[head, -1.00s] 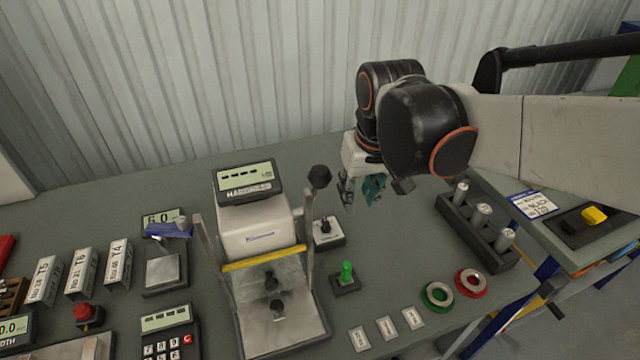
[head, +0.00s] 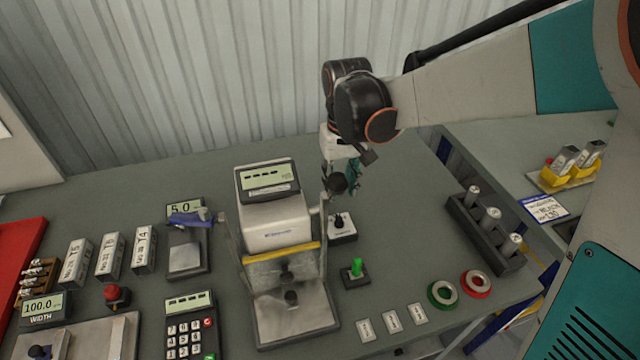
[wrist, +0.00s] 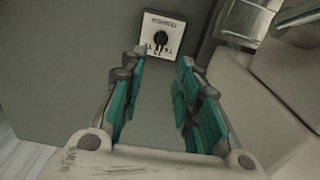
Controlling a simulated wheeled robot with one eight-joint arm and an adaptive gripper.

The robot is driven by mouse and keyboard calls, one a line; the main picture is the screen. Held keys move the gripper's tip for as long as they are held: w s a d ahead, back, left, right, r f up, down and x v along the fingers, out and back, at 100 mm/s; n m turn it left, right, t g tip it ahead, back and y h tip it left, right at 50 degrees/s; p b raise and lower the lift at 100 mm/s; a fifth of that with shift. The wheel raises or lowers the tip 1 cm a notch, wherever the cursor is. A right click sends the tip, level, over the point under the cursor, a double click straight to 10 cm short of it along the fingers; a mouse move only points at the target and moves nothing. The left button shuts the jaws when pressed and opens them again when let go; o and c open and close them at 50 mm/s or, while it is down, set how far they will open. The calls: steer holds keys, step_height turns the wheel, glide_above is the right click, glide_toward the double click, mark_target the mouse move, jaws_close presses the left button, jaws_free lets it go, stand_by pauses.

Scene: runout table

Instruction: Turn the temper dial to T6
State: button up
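The temper dial is a black knob (head: 338,220) on a small white box (head: 345,233), right of the hardness tester (head: 275,220). In the wrist view the knob (wrist: 161,38) sits on its white plate with T markings, too small to read surely; its setting is unclear. My gripper (head: 342,182) is above and behind the dial, partly hidden by the tester's black lever ball (head: 336,183). In the wrist view my gripper (wrist: 161,62) has its teal-padded fingers wide apart with nothing between them. The dial shows beyond the fingertips, apart from them.
The tester's lever and body stand close on the dial's left. A green switch (head: 356,268) is in front of the dial. A dark rack with metal cylinders (head: 485,235) stands to the right. The table between dial and rack is clear.

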mark_target(339, 215)
step_height(339, 215, down, 10)
steer(key=b, duration=0.2)
steer(key=shift+b, duration=0.4)
jaws_close()
